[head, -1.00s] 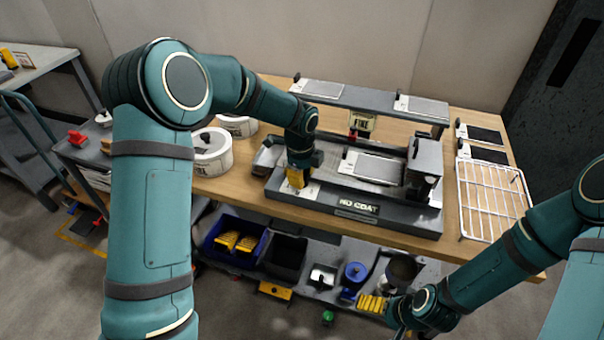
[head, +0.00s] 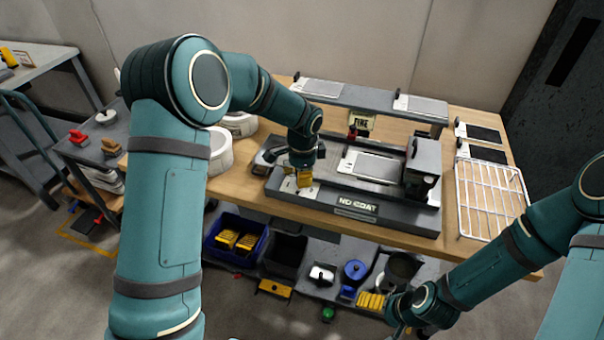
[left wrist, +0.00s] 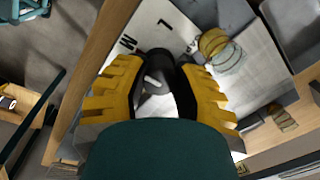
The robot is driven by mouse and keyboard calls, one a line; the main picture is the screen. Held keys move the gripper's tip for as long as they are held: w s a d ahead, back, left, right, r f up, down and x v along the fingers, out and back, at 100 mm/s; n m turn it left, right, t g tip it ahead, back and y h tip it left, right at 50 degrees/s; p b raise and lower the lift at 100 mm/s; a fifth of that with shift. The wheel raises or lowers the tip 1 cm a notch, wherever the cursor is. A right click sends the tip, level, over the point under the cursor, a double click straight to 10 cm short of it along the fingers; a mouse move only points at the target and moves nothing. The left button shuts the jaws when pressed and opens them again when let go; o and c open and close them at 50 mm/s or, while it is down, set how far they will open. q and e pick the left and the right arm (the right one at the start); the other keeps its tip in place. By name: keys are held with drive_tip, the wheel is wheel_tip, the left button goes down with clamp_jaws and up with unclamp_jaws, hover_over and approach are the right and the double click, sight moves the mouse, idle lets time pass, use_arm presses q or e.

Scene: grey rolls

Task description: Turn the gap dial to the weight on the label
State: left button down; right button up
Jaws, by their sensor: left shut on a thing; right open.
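My left gripper (head: 299,182) reaches down at the front left of the grey machine (head: 405,220) marked "NO COAT". In the left wrist view, its yellow fingers (left wrist: 158,88) are shut on a dark knob (left wrist: 153,66), which I take for the gap dial. The knob stands over a white plate (left wrist: 150,32) with the letters L and M; the fingers hide part of it. I cannot read the dial's pointer. A small sign (head: 360,124) stands behind the machine; its writing is too small to read surely. My right gripper (head: 408,331) is open, low at the bottom edge, partly cut off.
A raised grey shelf (head: 375,98) with pale plates stands at the back. A white wire rack (head: 491,205) lies at the right end of the wooden table. White rolls (head: 220,150) stand at left. Below are a blue bin (head: 214,247) and a black bin (head: 285,258).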

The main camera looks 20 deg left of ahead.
idle(0.5)
use_arm(q)
drive_tip(key=c, duration=0.6)
unclamp_jaws()
drive_tip(key=shift+c, duration=0.2)
wheel_tip(320, 180, up, 12)
drive_tip(key=shift+s+d, duration=0.25)
drive_tip(key=shift+s, duration=0.1)
